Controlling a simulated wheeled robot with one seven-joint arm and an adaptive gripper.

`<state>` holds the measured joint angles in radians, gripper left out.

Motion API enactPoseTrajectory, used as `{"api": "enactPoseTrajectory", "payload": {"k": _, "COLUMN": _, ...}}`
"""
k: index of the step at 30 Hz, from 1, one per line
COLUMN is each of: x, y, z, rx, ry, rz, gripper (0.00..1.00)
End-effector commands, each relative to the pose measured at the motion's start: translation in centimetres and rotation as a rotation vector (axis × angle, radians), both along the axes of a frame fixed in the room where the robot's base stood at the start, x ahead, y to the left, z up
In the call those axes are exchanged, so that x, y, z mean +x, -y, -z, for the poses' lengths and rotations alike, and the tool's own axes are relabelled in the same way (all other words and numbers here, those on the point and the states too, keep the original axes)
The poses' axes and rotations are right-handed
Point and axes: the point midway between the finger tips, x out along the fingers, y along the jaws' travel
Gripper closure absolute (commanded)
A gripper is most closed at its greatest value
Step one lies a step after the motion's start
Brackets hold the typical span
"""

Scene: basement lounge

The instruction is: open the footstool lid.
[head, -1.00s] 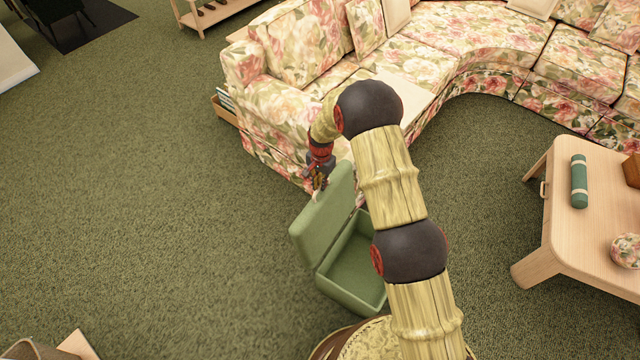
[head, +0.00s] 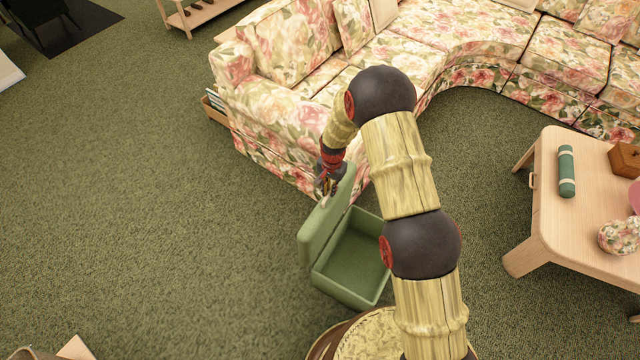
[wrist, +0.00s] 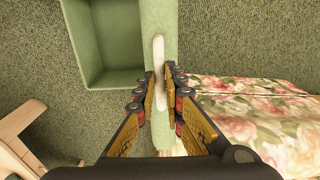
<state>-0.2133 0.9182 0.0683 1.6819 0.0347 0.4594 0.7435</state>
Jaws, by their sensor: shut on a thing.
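The green footstool (head: 352,262) stands on the carpet, its hollow inside showing; it also shows in the wrist view (wrist: 108,45). Its lid (head: 318,230) is raised, standing steeply up on the left side of the box. In the wrist view the lid (wrist: 158,20) is seen edge-on, with a pale handle strip (wrist: 160,62) along it. My gripper (wrist: 160,82) is shut on the lid's handle strip, one finger on each side. In the head view my gripper (head: 326,188) is at the lid's upper edge, small and partly hidden by my arm.
The floral sofa (head: 275,130) stands close behind the footstool and my gripper. A wooden table (head: 545,215) with a green roll (head: 567,172) stands at the right. The carpet (head: 130,200) to the left is clear.

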Motion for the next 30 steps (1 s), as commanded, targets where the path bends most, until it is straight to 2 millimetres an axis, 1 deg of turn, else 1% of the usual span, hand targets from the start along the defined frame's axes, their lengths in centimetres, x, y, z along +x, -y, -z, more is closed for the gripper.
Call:
{"api": "enactPoseTrajectory", "payload": {"k": 9, "x": -0.07, "y": 0.18, "z": -0.07, "rx": 0.0, "ry": 0.001, "rz": 0.0, "gripper": 1.0}}
{"api": "enactPoseTrajectory", "payload": {"k": 10, "x": -0.05, "y": 0.18, "z": -0.08, "rx": 0.0, "ry": 0.001, "rz": 0.0, "gripper": 0.89}}
{"api": "enactPoseTrajectory", "payload": {"k": 19, "x": -0.07, "y": 0.16, "z": -0.06, "rx": 0.0, "ry": 0.001, "rz": 0.0, "gripper": 0.72}}
{"api": "enactPoseTrajectory", "payload": {"k": 27, "x": -0.08, "y": 0.15, "z": -0.07, "rx": 0.0, "ry": 0.001, "rz": 0.0, "gripper": 0.71}}
{"api": "enactPoseTrajectory", "payload": {"k": 30, "x": -0.04, "y": 0.14, "z": -0.45, "rx": 0.001, "ry": 0.003, "rz": 0.0, "gripper": 0.71}}
